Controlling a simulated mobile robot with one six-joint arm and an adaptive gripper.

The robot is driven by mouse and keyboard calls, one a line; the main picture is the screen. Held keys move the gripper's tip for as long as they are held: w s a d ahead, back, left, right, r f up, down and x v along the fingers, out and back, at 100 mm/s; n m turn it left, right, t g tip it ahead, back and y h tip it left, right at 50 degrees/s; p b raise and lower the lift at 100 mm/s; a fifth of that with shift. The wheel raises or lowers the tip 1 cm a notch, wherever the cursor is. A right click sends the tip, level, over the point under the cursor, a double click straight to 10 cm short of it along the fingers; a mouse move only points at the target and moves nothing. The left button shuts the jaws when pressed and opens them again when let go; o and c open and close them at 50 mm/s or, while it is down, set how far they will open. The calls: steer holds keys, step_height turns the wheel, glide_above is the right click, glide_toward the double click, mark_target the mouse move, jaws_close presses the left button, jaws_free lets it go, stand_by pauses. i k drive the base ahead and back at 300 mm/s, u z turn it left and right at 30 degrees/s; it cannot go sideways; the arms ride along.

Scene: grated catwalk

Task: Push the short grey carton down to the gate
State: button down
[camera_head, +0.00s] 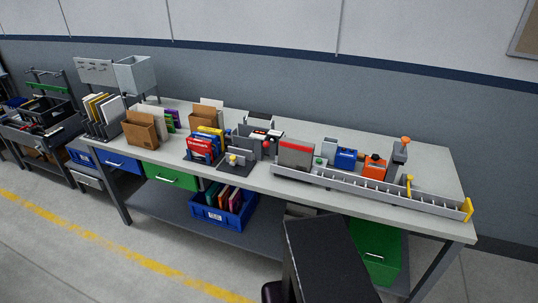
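A long light-grey channel (350,186) with a ribbed or slotted bed runs along the front right edge of the bench. At its left end stands a wide grey box with a red top (295,154). Just right of it, behind the channel, is a smaller pale grey upright box (329,148). I cannot tell for sure which is the short grey carton. A yellow end piece (467,208) closes the channel's right end and looks like the gate. A thin yellow upright (409,186) stands farther left along the channel. My gripper is not in view.
A blue block (346,158), an orange block (375,167) and a grey post with an orange knob (401,148) stand behind the channel. Books and folders in holders (202,146) crowd the bench's left half. The bench top (440,170) is bare at the far right.

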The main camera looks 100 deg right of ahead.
mark_target(294, 159)
steer(key=z, duration=0.1)
steer(key=i, duration=0.3)
steer(key=z, duration=5.95)
steer(key=i, duration=0.15)
steer(key=u, duration=3.25)
steer(key=i, duration=0.95)
steer(key=z, duration=0.05)
